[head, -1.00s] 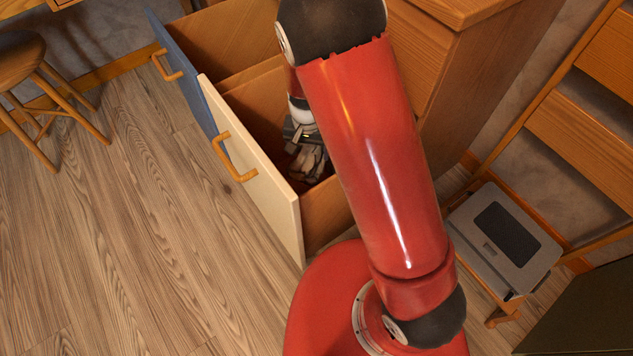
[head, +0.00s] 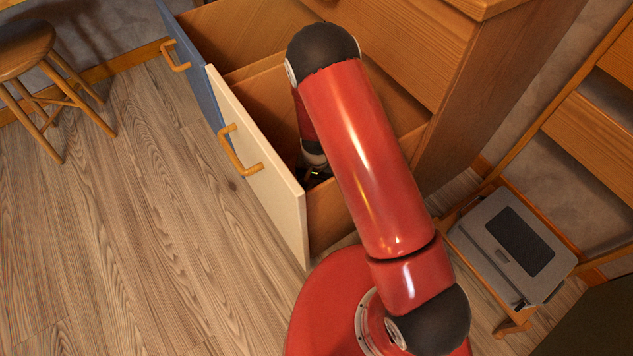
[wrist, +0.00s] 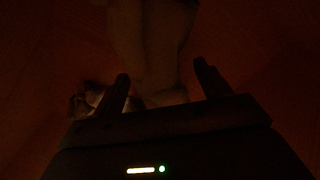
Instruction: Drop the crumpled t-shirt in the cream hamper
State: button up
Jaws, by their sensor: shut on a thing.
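The cream hamper (head: 262,170) is a pulled-out, deep wooden bin with a cream front and a wooden handle. My gripper (head: 316,176) is down inside it, close behind the cream front, and mostly hidden by my arm. In the dark wrist view, my gripper's fingers (wrist: 162,74) stand apart with dim cloth between them. This looks like the crumpled t-shirt (wrist: 165,97), and my gripper is shut on it. A paler crumpled patch shows beside the left finger. The cloth's outline and whether it touches the hamper floor are too dark to tell.
A blue-fronted bin (head: 190,85) stands open beside the cream one. The wooden cabinet (head: 440,90) rises behind. A stool (head: 30,60) is at upper left and a grey case on a low wooden stand (head: 510,245) at right. The floor at left is clear.

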jog(key=shift+f, duration=0.1)
jog(key=shift+f+b, duration=0.45)
jog(key=shift+f, duration=0.05)
jog(key=o, duration=1.2)
